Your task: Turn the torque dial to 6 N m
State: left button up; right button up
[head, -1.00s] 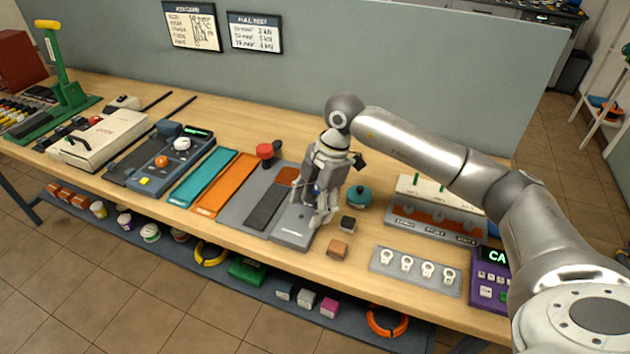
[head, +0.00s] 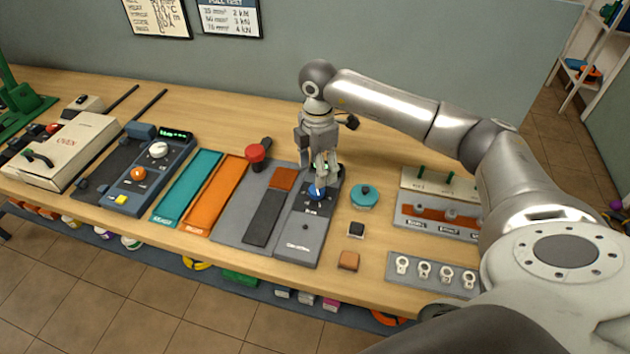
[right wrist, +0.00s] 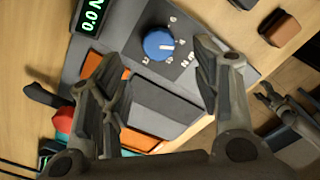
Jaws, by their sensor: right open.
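The torque dial (head: 317,193) is a blue round knob on the grey device. In the right wrist view the dial (right wrist: 159,44) shows a white pointer line towards the picture's right, with small marks around it that are hard to read. A green-lit display (right wrist: 92,17) beside it reads about 0.0 N, its end cut off. My right gripper (head: 322,175) is open, pointing down just above the dial. In the right wrist view its fingers (right wrist: 152,52) are spread either side of the dial; contact is not clear. A grey claw-like part, apparently my left gripper (right wrist: 272,98), shows beyond the table edge.
A red knob (head: 256,153) stands left of the device. A teal round pot (head: 364,195), a black block (head: 356,230) and a brown block (head: 348,261) lie to its right. An orange mat (head: 216,195) and a teal mat (head: 187,188) lie further left.

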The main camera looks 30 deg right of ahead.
aim_at(317, 192)
notch_tip(317, 192, down, 5)
jog(key=shift+r+p, duration=0.1)
jog(key=shift+p, duration=0.45)
notch_tip(317, 192, down, 2)
jog(key=shift+f, duration=0.25)
jog(key=shift+w, duration=0.1)
jog(key=c, duration=1)
pick_arm(q)
jog(key=shift+s+r, duration=0.2)
jog(key=shift+r, duration=0.6)
pick_arm(e)
jog(key=shift+c, duration=0.2)
